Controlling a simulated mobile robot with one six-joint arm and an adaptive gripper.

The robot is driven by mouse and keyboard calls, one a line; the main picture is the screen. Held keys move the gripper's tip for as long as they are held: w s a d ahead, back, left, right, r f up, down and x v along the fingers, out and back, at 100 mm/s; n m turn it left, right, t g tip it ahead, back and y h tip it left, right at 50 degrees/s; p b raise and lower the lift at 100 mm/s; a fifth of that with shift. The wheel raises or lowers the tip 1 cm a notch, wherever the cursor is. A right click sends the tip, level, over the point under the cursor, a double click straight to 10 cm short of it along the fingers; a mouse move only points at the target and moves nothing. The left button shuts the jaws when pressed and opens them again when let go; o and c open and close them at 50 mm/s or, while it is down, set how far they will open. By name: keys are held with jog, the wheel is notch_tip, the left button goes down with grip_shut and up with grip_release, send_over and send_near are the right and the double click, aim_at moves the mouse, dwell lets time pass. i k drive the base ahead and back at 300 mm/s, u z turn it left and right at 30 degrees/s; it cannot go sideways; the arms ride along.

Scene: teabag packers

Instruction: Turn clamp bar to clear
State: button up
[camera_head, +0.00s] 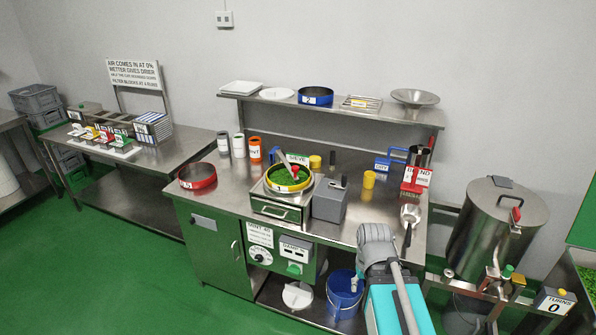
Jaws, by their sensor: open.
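A round sieve (269,181) with a yellow rim and green contents sits on a steel shaker box (276,208) on the middle bench. A thin grey bar (286,158) with a red part (296,169) lies slantwise over the sieve; it looks like the clamp bar, but its pivot is too small to make out. My arm rises at the front right of the bench, right of the sieve and apart from it. My gripper's fingers cannot be made out.
A grey block (329,199) stands right beside the sieve. A red-rimmed pan (197,177) is on the bench's left, a metal scoop (410,216) on its right. Cups (254,149) stand behind. A shelf (340,108) overhangs the back. A steel drum (493,232) stands right.

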aim_at(293, 170)
jog(key=z, duration=0.1)
jog(key=i, duration=1)
jog(key=u, duration=0.05)
